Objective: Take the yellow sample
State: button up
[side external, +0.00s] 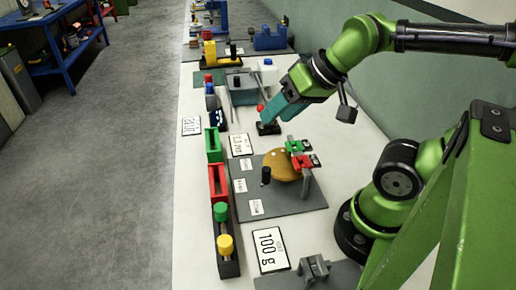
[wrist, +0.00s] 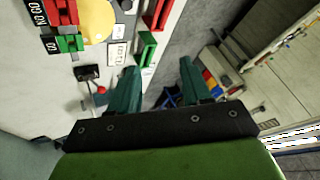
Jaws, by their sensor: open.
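A yellow-topped cylinder (side external: 225,244), the likely yellow sample, stands in a dark rack (side external: 229,266) at the near left edge of the bench in the side view. A green-topped cylinder (side external: 220,211) stands behind it in the same rack. My gripper (side external: 278,114) is farther back along the bench, above and close to a black lever base with a red ball (side external: 268,128). In the wrist view my gripper (wrist: 158,66) has its teal fingers spread apart with nothing between them. I cannot make out the yellow-topped cylinder in the wrist view.
A grey plate (side external: 250,183) carries a large golden disc (side external: 282,166) and red and green gauge clamps, between my gripper and the rack. Green (side external: 213,146) and red (side external: 218,184) open bins line the left edge. A "100 g" card (side external: 269,250) lies right of the rack.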

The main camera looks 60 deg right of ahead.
jog(key=shift+o, duration=0.3)
jog(key=shift+r, duration=0.1)
jog(key=shift+o, duration=0.9)
